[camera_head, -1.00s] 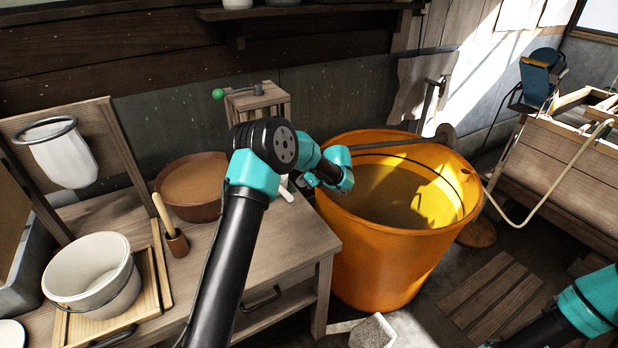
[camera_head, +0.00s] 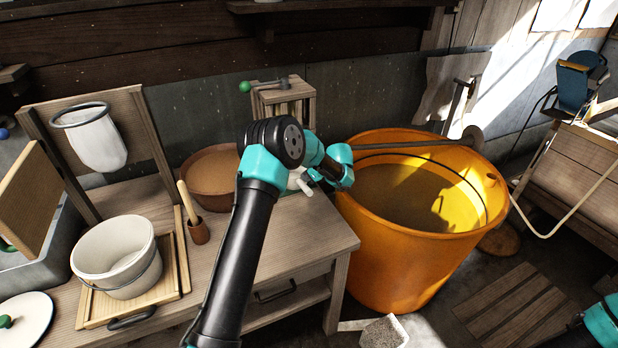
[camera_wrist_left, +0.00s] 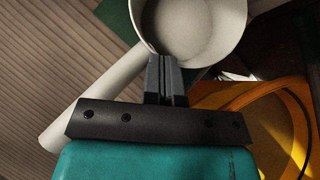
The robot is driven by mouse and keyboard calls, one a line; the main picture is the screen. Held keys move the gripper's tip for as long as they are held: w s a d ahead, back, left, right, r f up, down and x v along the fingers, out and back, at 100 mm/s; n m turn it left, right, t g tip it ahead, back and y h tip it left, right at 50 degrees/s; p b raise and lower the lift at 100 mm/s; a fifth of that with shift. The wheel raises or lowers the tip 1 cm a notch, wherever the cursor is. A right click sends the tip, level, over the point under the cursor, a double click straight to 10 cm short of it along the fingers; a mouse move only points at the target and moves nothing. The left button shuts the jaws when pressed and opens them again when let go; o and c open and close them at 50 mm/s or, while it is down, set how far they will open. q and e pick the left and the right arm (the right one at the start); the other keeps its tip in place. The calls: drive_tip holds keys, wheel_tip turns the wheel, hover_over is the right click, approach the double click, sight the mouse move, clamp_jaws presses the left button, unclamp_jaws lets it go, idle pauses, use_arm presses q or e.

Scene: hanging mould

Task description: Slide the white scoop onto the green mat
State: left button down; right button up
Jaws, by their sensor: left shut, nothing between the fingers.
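The white scoop (camera_wrist_left: 200,28) lies at the table's right end, its round bowl at the top of the left wrist view and its handle running to the lower left. In the head view only a bit of the scoop (camera_head: 295,179) shows behind my left wrist. The green mat (camera_wrist_left: 117,17) shows on both sides of the bowl, partly covered by it; the handle reaches out over bare wood. My left gripper (camera_wrist_left: 166,62) is shut and empty, its fingertips at the bowl's near rim; I cannot tell whether they touch. My right arm enters at the lower right, its gripper out of view.
A large orange tub (camera_head: 400,255) stands right of the table (camera_head: 290,235), close to my left wrist. A brown bowl (camera_head: 208,172), a wooden stand (camera_head: 285,98) with a green-knobbed lever, a pestle cup (camera_head: 198,232) and a white bucket (camera_head: 115,258) are around the table.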

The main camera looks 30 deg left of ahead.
use_arm(q)
drive_tip(key=shift+a, duration=1.15)
drive_tip(key=shift+d, duration=0.15)
drive_tip(key=d, duration=0.4)
drive_tip(key=shift+d, duration=0.1)
drive_tip(key=v, duration=0.9)
drive_tip(key=shift+r, duration=0.35)
drive_tip(key=shift+d, duration=0.15)
